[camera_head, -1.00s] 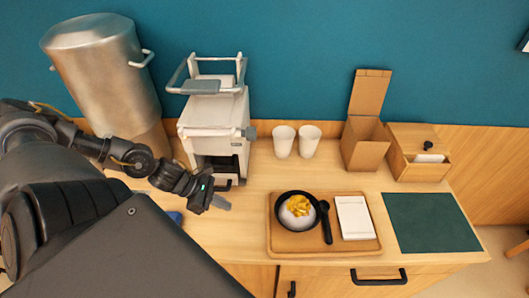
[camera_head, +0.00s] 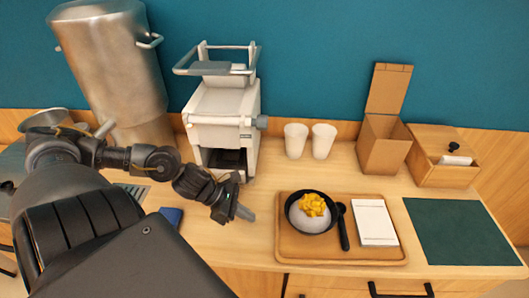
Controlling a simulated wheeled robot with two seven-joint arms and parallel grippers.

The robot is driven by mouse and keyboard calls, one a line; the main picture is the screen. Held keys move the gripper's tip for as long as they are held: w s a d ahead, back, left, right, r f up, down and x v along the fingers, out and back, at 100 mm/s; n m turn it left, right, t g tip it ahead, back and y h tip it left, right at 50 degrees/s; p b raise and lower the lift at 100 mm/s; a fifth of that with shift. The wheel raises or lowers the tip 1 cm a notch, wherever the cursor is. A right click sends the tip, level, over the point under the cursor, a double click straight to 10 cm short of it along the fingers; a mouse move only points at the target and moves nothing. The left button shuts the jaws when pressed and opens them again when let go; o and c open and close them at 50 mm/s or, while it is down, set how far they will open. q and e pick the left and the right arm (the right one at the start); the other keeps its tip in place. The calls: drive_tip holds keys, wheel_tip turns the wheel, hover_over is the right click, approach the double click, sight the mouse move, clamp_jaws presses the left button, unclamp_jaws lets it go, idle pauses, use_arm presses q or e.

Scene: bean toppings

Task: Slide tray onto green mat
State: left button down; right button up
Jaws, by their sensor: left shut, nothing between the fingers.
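The wooden tray (camera_head: 290,250) lies on the counter near its front edge. It holds a black bowl (camera_head: 291,222) of white food with a yellow topping, a black spoon (camera_head: 343,228) and a white card or pad (camera_head: 374,222). The green mat (camera_head: 460,232) lies flat to the right of the tray, with a narrow strip of bare counter between them. My left gripper (camera_head: 246,213) is shut and empty, just left of the tray's left edge and apparently apart from it. My right gripper is not in view.
A white machine (camera_head: 222,115) stands behind my left gripper, with a large metal pot (camera_head: 112,65) to its left. Two white cups (camera_head: 309,141), an open cardboard box (camera_head: 383,145) and a wooden box (camera_head: 440,160) stand along the wall. A blue object (camera_head: 171,216) lies left of my gripper.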

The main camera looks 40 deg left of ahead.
use_arm(q)
drive_tip(key=shift+w+d+f, duration=0.25)
drive_tip(key=shift+w+d, duration=0.3)
drive_tip(key=shift+d, duration=0.15)
drive_tip(key=shift+w+d+p, duration=0.75)
drive_tip(key=shift+d+p, duration=0.15)
drive_tip(key=shift+d, duration=0.05)
drive_tip(key=shift+w+d+f, duration=0.2)
drive_tip(key=shift+w+d, duration=0.1)
drive_tip(key=shift+d, duration=0.15)
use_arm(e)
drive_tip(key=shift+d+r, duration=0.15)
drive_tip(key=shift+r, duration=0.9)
